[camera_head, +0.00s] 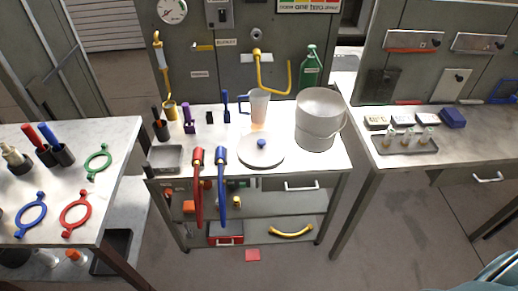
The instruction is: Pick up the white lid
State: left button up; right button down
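The white lid (270,157) is a round flat disc with a small blue knob (261,143) in its middle. It lies on the white top of the middle workbench (335,163), near the front edge. A pale grey bucket (318,127) with a wire handle stands to its right. A clear jug (259,107) with a blue handle stands behind it. Neither of my grippers shows in the head view.
Red (198,185) and blue (221,188) curved handles hang over the bench front, left of the lid. A metal tray (165,170) and a green bottle (311,68) are also there. Side tables stand left (120,135) and right (470,150), with floor gaps between.

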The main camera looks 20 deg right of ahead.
aim_at(257, 149)
jog(key=i+l, duration=0.15)
jog(key=l, duration=0.25)
jog(key=i+l+u, duration=0.1)
jog(key=l, duration=0.25)
jog(key=i+l, duration=0.15)
jog(key=l, duration=0.25)
jog(key=i+l+u, duration=0.1)
jog(key=l, duration=0.25)
jog(key=i+l, duration=0.1)
jog(key=l, duration=0.3)
jog(key=i+l+u, duration=0.1)
jog(key=l, duration=0.3)
